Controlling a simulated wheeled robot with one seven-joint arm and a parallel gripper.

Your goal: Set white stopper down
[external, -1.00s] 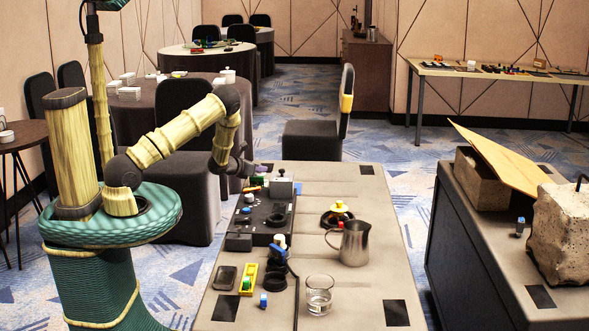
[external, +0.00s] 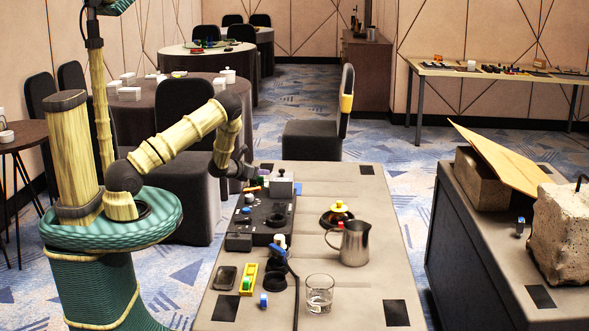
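My gripper (external: 249,173) is at the far left edge of the near table, low beside a grey box with a knob (external: 281,184). It is small and dark here, and I cannot tell whether its fingers are open or shut. A small whitish piece (external: 264,172) shows right at the fingertips; I cannot tell whether it is the white stopper or whether it is held. Another white-topped piece (external: 279,240) stands near the front of the dark panel (external: 259,222).
A metal pitcher (external: 354,244), a glass (external: 319,293) and a dark dish with a yellow-topped piece (external: 338,214) stand on the table (external: 350,300). A yellow tray (external: 248,279), a phone-like slab (external: 225,278) and a blue piece (external: 263,300) lie at front left.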

